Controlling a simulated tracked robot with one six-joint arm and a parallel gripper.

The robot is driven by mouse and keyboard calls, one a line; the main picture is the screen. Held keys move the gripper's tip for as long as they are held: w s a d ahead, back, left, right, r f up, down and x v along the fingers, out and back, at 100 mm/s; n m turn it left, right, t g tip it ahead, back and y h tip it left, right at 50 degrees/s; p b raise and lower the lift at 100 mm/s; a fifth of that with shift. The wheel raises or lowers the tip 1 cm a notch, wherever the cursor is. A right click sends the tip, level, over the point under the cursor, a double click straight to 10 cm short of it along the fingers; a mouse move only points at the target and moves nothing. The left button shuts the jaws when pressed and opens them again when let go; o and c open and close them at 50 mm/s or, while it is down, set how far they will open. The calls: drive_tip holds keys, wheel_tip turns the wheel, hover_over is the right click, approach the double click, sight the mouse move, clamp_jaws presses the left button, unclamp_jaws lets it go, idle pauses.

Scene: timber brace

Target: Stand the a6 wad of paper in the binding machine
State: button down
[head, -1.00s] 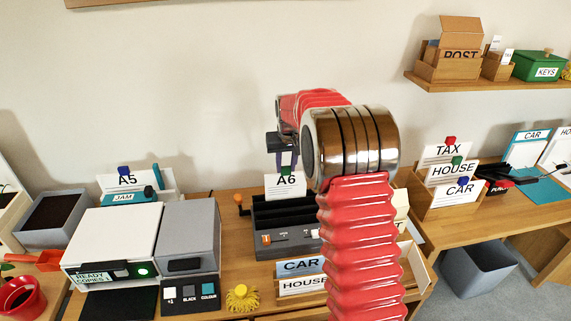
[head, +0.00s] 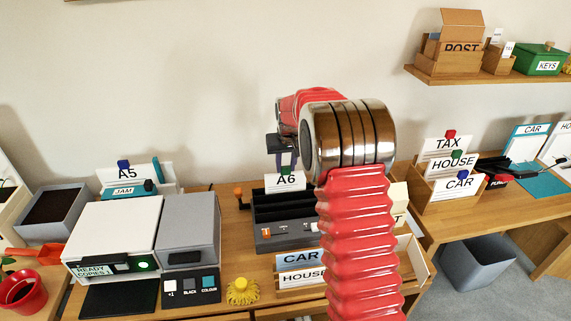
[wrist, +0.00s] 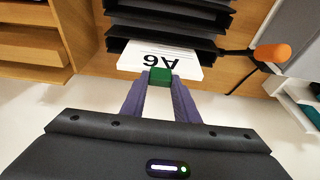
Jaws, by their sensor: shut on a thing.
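The A6 wad of paper (head: 285,183) is a white sheaf with a green clip (wrist: 160,75) on its top edge. My gripper (wrist: 158,84) has its purple fingers shut on that clip. In the head view my gripper (head: 285,163) is partly hidden behind my arm. The binding machine (head: 277,237) is a dark grey box with black slats. The wad is upright at its back, with its lower edge hidden by the slats. In the wrist view the wad meets the black slats (wrist: 175,28); I cannot tell how deep it sits.
A copier (head: 112,235) stands left. CAR and HOUSE papers (head: 301,259) stand in front. A wooden rack (head: 440,203) is at right.

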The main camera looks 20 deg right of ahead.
drive_tip(key=shift+f, duration=0.8)
drive_tip(key=c, duration=1.3)
unclamp_jaws()
drive_tip(key=shift+o, duration=0.2)
drive_tip(key=o, duration=0.4)
drive_tip(key=shift+o, duration=0.2)
